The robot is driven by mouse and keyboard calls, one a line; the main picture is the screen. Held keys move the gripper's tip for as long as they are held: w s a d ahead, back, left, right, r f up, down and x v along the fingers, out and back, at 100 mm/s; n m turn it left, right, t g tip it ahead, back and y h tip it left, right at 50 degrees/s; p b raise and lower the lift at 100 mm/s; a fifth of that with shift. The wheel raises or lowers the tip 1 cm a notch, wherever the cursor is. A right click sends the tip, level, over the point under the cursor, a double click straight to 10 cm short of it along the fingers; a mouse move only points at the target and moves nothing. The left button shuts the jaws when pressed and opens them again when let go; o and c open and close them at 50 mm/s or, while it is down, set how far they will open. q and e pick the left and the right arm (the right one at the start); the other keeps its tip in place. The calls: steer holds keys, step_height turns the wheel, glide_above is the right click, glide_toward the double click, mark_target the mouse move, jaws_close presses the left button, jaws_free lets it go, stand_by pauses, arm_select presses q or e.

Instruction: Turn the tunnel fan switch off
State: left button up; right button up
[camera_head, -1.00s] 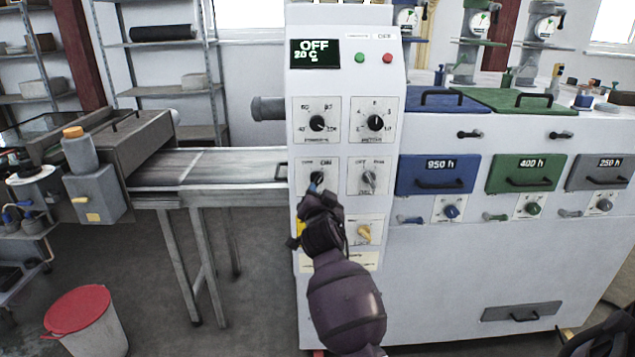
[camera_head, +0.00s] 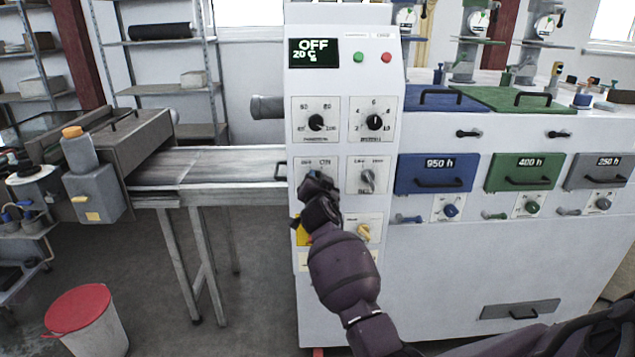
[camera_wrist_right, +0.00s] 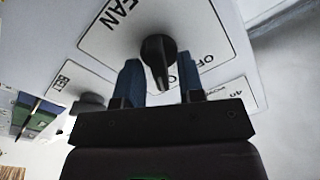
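The fan switch is a black rotary knob (camera_wrist_right: 158,52) on a white plate marked FAN (camera_wrist_right: 118,14) in the right wrist view. Its narrow end points toward my gripper. My right gripper (camera_wrist_right: 160,82) is open, with one blue finger on each side of the knob's near end; I cannot tell whether either finger touches it. In the head view the right gripper (camera_head: 317,182) is at the left middle plate (camera_head: 302,163) of the control panel and hides the knob. My left gripper is not in view.
The panel also has a grey knob (camera_head: 367,177) to the right, a yellow switch (camera_head: 364,232) below, two black knobs (camera_head: 316,122) above, and a display (camera_head: 314,53) reading OFF and 20 C. A conveyor (camera_head: 220,165) adjoins on the left.

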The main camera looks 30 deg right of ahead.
jaws_close()
steer(key=shift+n, duration=0.4)
steer(key=n, duration=1.1)
steer(key=shift+w+a, duration=0.15)
steer(key=shift+a, duration=0.1)
stand_by(0.4)
steer(key=shift+o, duration=0.7)
jaws_free()
steer(key=v, duration=1.1)
